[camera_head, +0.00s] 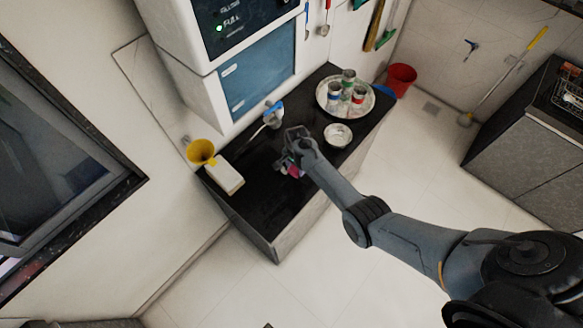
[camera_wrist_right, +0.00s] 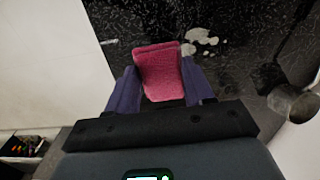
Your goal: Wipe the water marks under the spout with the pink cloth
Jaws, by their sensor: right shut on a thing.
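My right gripper (camera_head: 287,168) is over the black counter (camera_head: 290,193), below the blue-handled spout (camera_head: 272,117) of the white dispenser. It is shut on the pink cloth (camera_wrist_right: 160,72), which shows between its fingers in the right wrist view. Only a bit of the pink cloth (camera_head: 293,172) shows beside the gripper in the head view. Pale water marks (camera_wrist_right: 200,40) lie on the speckled black top just beyond and to the right of the cloth. I cannot tell whether the cloth touches the counter. My left gripper is not in view.
A round tray (camera_head: 322,101) with several cups stands at the counter's far right, with a metal bowl (camera_head: 338,135) nearer. A yellow funnel (camera_head: 201,151) and a white block (camera_head: 225,177) are at the left end. The counter's front is clear.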

